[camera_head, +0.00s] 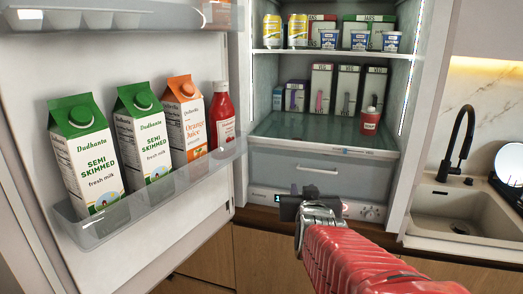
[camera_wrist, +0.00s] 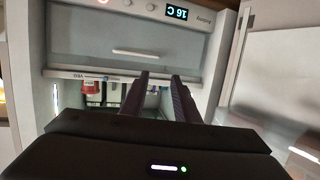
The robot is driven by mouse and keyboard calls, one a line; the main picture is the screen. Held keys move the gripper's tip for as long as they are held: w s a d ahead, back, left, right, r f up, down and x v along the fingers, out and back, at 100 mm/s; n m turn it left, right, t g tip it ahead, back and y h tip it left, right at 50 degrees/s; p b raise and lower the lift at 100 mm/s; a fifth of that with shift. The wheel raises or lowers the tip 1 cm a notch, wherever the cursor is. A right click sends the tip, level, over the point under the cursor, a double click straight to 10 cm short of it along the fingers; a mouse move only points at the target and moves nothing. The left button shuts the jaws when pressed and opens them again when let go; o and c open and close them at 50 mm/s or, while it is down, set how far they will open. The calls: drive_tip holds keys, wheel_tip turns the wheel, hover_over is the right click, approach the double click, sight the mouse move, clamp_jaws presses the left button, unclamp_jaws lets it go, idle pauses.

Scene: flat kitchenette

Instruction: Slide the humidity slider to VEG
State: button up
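The open fridge has a pale strip (camera_head: 345,151) along the front edge of its glass shelf, above the drawer. Small marks on it are too small to read in the head view. The strip also shows upside down in the wrist view (camera_wrist: 62,74), with tiny lettering; I cannot make out the slider knob or its position. My gripper (camera_head: 296,207) is in front of the control panel below the drawer in the head view. In the wrist view my gripper (camera_wrist: 160,82) has its two dark fingers apart with nothing between them; they overlap part of the strip.
The clear drawer (camera_head: 320,172) is shut. A red bottle (camera_head: 370,121) stands on the glass shelf. The open door (camera_head: 140,190) with cartons is at left, the sink (camera_head: 460,208) at right.

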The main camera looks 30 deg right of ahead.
drive_tip(key=s+d+r+m+h, duration=0.1)
drive_tip(key=s+d+h, duration=0.1)
drive_tip(key=d, duration=0.3)
drive_tip(key=s+d+r+m+h, duration=0.1)
drive_tip(key=s+d+r+h, duration=0.1)
drive_tip(key=d, duration=0.3)
drive_tip(key=shift+s+d+r+m+h, duration=0.15)
drive_tip(key=shift+d+r+m+h, duration=0.15)
drive_tip(key=shift+h, duration=0.2)
